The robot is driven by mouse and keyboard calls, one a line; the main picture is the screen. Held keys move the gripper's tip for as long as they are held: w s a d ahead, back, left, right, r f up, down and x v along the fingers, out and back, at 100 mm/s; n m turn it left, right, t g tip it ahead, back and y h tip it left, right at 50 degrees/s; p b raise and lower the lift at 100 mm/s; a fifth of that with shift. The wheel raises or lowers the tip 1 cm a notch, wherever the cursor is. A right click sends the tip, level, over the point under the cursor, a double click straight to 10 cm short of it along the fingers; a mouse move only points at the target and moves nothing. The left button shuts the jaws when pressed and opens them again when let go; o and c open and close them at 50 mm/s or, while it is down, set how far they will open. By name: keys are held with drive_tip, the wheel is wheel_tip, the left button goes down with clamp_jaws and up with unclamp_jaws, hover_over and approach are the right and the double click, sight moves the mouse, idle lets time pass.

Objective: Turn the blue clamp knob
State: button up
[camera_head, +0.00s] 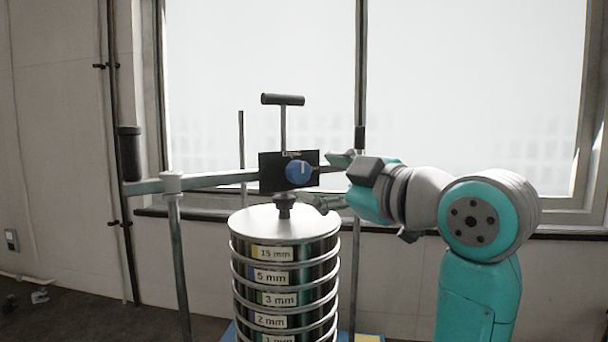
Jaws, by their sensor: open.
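The blue clamp knob (299,173) is round with a pale line on its face. It sits on the front of a black clamp block (270,172) above the sieve stack. A black T-handle (283,100) rises from the block. My gripper (324,178) is at the right of the block, pointing left, with its fingers apart. One finger shows near the block's upper right and the other lower down. The gripper is empty and appears beside the knob, not around it. Whether a fingertip touches the block cannot be told.
The sieve stack (285,224) has a metal lid and labelled rings. A grey crossbar (215,181) runs left from the block to an upright post (178,250). Thin rods stand behind. A window (260,60) fills the back wall. Open space lies above the gripper.

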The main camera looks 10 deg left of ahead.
sight(304, 174)
drive_tip(key=shift+x, duration=2.6)
drive_tip(key=c, duration=1.1)
